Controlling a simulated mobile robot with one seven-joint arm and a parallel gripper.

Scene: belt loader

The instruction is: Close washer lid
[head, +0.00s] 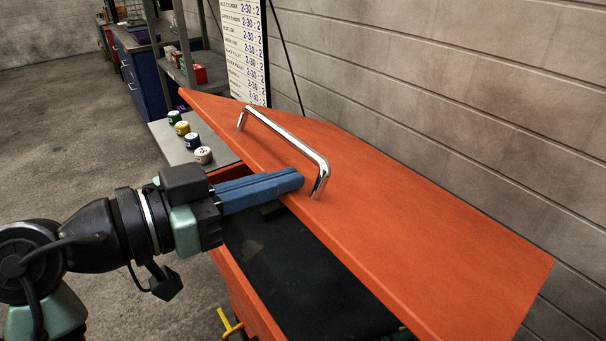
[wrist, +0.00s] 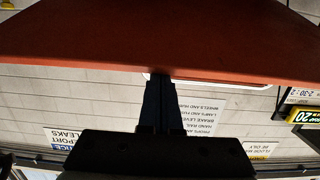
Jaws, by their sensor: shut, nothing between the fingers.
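The washer lid (head: 410,220) is an orange panel with a chrome bar handle (head: 290,146). It is tilted open over the dark washer basin (head: 290,270). My gripper (head: 300,179) has its blue fingers together and nothing between them. The fingertips are near the lid's front edge, just left of the handle's near end; I cannot tell whether they touch the lid. In the wrist view the orange lid (wrist: 160,40) fills the top, and my gripper (wrist: 160,82) points toward its edge. The handle is mostly hidden there.
A grey side shelf (head: 170,140) holds several colored knobs or caps (head: 203,155) left of the washer. A block wall (head: 470,80) stands close behind the lid. A sign board (head: 246,50), shelving and a blue cabinet (head: 135,65) are at the back. Open floor lies to the left.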

